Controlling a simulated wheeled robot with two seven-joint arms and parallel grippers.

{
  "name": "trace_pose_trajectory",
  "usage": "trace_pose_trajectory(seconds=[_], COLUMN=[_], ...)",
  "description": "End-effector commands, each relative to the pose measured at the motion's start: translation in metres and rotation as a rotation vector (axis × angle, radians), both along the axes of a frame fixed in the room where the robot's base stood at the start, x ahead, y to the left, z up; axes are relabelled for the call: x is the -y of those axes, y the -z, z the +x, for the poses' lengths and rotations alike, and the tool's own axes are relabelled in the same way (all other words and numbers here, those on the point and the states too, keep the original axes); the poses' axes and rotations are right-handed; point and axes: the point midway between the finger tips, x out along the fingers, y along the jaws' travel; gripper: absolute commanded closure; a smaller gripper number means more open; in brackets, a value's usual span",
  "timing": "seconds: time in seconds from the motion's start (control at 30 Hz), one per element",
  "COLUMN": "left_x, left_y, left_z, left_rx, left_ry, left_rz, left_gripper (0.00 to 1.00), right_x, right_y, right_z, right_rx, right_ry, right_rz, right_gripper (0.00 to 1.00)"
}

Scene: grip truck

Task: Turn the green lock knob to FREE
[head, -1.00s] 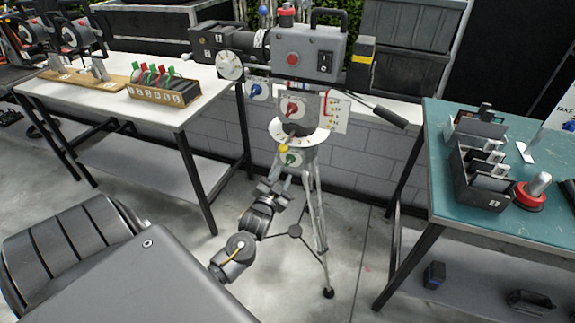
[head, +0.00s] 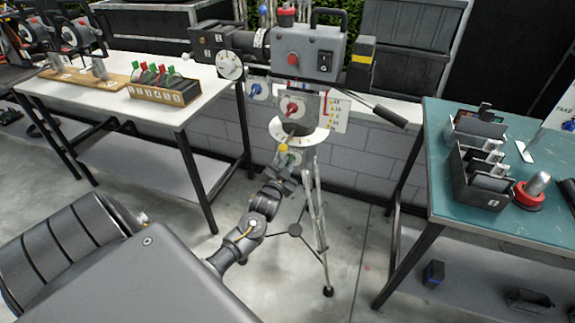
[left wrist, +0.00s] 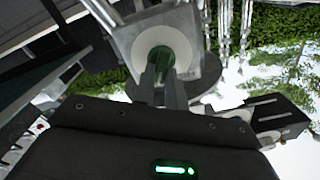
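The green lock knob (left wrist: 160,58) sits on a round white dial on the tripod head's grey block. In the head view this white dial (head: 293,157) is just below the larger white ring and is partly covered by my left gripper. My left gripper (head: 287,168) reaches up from below, right at the knob. In the left wrist view its two fingers (left wrist: 164,76) stand close together with the green knob between their tips, so they look shut on it. The dial markings and the knob's pointing direction cannot be read. My right gripper is not in view.
The tripod (head: 318,220) carries a grey camera box (head: 304,55), a red knob (head: 292,108) and a black pan handle (head: 388,116) above the lock. A white table (head: 190,102) stands left, a teal table (head: 480,222) right. Open floor lies between.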

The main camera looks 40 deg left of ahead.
Motion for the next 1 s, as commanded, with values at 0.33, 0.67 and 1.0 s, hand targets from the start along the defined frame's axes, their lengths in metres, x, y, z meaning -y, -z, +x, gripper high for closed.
trace_pose_trajectory(seconds=[0.33, 0.67, 1.0], left_x=[0.000, -0.001, -0.004], left_y=[0.000, -0.002, -0.002], left_z=[0.000, -0.001, -0.001], left_rx=[0.006, 0.066, 0.171], left_ry=[0.001, -0.002, -0.001], left_rz=[-0.020, -0.194, -0.494], left_gripper=[1.00, 1.00, 1.00], right_x=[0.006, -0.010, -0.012], right_y=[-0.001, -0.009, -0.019], right_z=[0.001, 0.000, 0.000], right_rx=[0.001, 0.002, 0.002], right_ry=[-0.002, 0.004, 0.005], right_rz=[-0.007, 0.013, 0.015], right_gripper=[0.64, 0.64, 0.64])
